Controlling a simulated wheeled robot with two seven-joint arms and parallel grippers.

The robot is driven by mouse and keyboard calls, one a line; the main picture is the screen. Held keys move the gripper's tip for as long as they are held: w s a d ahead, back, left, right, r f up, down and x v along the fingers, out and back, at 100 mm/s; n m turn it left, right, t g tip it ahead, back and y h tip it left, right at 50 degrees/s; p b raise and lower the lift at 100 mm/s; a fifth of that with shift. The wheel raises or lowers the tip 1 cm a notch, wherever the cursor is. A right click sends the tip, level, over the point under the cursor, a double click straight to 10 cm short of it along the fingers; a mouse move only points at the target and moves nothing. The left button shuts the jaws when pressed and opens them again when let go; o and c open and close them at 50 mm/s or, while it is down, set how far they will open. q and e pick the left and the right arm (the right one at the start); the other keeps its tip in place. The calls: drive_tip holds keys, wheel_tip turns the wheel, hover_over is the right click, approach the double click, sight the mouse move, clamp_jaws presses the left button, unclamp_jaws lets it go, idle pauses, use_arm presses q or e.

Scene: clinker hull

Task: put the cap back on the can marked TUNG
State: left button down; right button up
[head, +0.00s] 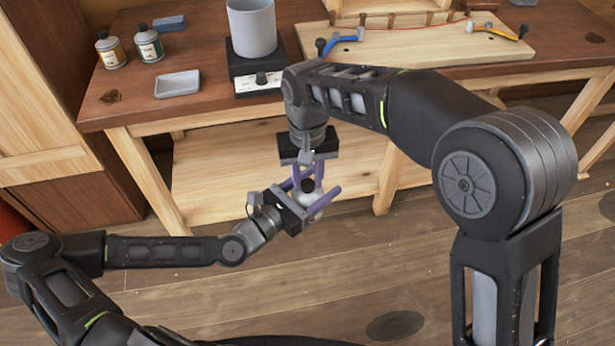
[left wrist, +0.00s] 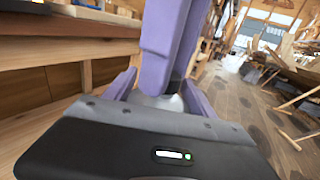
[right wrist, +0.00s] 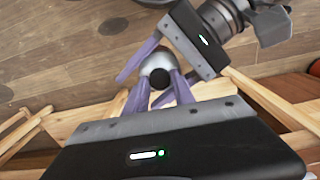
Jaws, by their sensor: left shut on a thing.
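A pale grey can (head: 305,200) with a rounded silver top is held in my left gripper (head: 318,205), in the air in front of the bench. The right wrist view shows its silver top (right wrist: 155,62) and a black cap (right wrist: 160,78) at its mouth; I cannot tell how firmly the cap sits. My left gripper is shut on the can, whose grey side shows between the purple fingers in the left wrist view (left wrist: 165,102). My right gripper (right wrist: 160,88) points down from above, its fingers apart on either side of the cap. The can's marking is hidden.
On the bench (head: 200,95) stand a yellow-labelled can (head: 111,53) and a green-labelled can (head: 149,47), both dark-capped, a grey tray (head: 178,84), and a grey pot (head: 252,28) on a black scale (head: 258,75). A wooden board (head: 420,45) lies right. The bench's front edge is behind the grippers.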

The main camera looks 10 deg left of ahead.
drive_tip(key=o, duration=0.4)
drive_tip(key=shift+r, duration=0.1)
drive_tip(key=shift+r, duration=2.2)
drive_tip(key=shift+c, duration=0.2)
